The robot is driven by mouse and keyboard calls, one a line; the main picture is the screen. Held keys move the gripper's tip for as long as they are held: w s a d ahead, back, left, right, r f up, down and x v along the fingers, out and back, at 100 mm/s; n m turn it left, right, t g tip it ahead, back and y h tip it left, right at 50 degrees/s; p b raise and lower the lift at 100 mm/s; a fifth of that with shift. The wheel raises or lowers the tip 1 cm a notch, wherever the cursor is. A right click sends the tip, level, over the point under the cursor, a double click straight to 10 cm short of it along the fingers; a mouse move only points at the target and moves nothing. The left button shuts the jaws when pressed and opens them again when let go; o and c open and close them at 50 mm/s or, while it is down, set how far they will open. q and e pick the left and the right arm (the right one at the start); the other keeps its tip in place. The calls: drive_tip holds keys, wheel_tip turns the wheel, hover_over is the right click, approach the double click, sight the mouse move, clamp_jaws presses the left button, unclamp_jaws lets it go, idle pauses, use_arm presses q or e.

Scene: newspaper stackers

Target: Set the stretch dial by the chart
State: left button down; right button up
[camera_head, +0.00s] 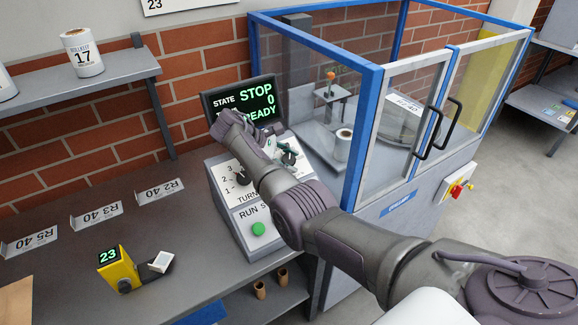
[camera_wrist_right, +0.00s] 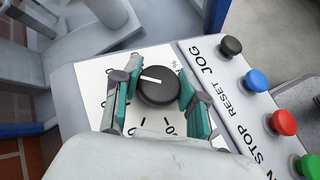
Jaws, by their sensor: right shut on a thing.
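My right gripper (camera_wrist_right: 155,98) has its teal pads on either side of a round black dial (camera_wrist_right: 158,86) with a white pointer line, and is shut on it. The pointer points left in the right wrist view. The white scale plate (camera_wrist_right: 92,86) around the dial is partly hidden by the fingers, and its marks are hard to read. In the head view the right gripper (camera_head: 277,152) is at the sloped control panel (camera_head: 237,217), and the arm covers much of it. A white sheet (camera_head: 185,5) on the wall shows "23"; most is cut off. My left gripper is not in view.
A screen (camera_head: 240,101) reads STATE STOP, 0, READY. Black, blue, red and green buttons (camera_wrist_right: 256,80) line the panel beside the dial. A blue-framed glazed machine (camera_head: 345,110) stands right. A yellow device (camera_head: 118,272) reading 23 and cards (camera_head: 96,215) sit on the bench.

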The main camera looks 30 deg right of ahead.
sight(290, 159)
drive_tip(key=shift+s+f+m+g+y+b, duration=0.1)
drive_tip(key=shift+m+g+y+b, duration=0.65)
drive_tip(key=shift+b, duration=0.4)
drive_tip(key=o, duration=1.1)
drive_tip(key=shift+r, duration=0.2)
wheel_tip(290, 159, up, 10)
drive_tip(key=shift+f, duration=0.15)
